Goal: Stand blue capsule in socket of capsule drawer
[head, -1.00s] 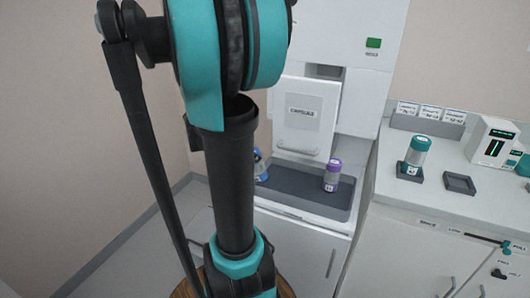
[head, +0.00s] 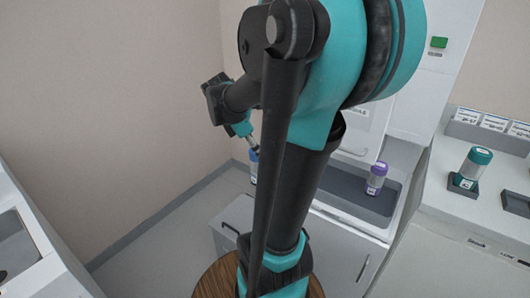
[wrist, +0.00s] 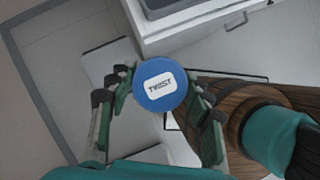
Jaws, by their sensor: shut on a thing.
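The blue capsule shows in the wrist view as a round blue cap (wrist: 160,86) lettered TWIST, seen from above. My gripper (wrist: 160,92) is shut on it, with fingers on both sides. In the head view the capsule (head: 254,165) hangs below my gripper (head: 254,150), partly hidden by my arm, left of the machine and clear of the tray. Its lower part is hidden in the wrist view. I cannot make out the capsule drawer's socket; a low grey-topped unit with a dark handle (head: 234,214) is partly behind my arm.
A purple-capped capsule (head: 376,178) stands in the machine's dark tray (head: 345,189). A teal-capped capsule (head: 473,166) stands in a holder on the right counter (head: 450,200), beside an empty holder (head: 516,203). Another counter (head: 40,265) is at left. Floor between is open.

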